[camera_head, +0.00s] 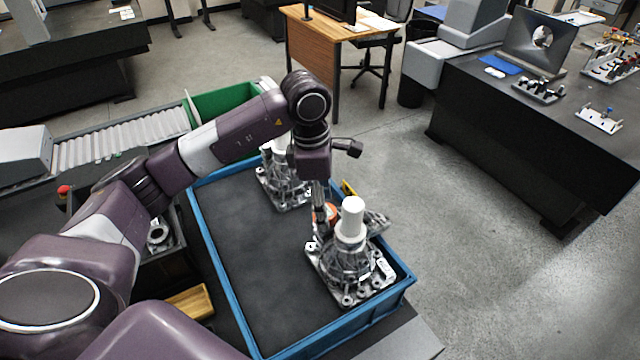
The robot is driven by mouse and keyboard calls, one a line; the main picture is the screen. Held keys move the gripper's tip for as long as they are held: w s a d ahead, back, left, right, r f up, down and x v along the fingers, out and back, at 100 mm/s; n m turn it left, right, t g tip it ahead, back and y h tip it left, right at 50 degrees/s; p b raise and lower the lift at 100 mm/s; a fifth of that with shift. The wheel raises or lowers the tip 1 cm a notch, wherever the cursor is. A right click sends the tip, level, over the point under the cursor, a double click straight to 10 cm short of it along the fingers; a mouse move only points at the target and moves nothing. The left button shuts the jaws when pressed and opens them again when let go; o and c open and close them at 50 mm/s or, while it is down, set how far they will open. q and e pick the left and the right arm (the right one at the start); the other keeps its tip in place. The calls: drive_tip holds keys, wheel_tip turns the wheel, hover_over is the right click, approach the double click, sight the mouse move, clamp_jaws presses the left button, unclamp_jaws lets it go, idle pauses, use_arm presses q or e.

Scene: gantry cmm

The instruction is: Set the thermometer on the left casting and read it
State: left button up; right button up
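Two silver metal castings stand in a blue-rimmed tray (222,270) with a dark floor. The farther, left casting (285,190) is partly hidden behind my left arm. The nearer, right casting (352,270) has a white cylinder (351,218) upright on top. My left gripper (322,213) points down between the castings, close behind the nearer one. Its fingers are mostly hidden, and I cannot tell whether they hold anything. A small orange thing (333,211) shows beside the fingers; I cannot tell whether it is the thermometer. My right gripper is not in view.
A dark bin with a metal ring part (158,235) stands left of the tray, with a wooden block (190,302) nearer. A roller conveyor (120,137) and green bin (228,101) lie behind. The tray's left half is clear. A dark bench (480,110) stands right.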

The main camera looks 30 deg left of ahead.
use_arm(q)
wheel_tip(320, 180, up, 11)
drive_tip(key=a+b, duration=0.1)
drive_tip(key=b, duration=0.1)
drive_tip(key=shift+s+f, duration=0.15)
drive_tip(key=shift+s, duration=0.15)
drive_tip(key=shift+a, duration=0.1)
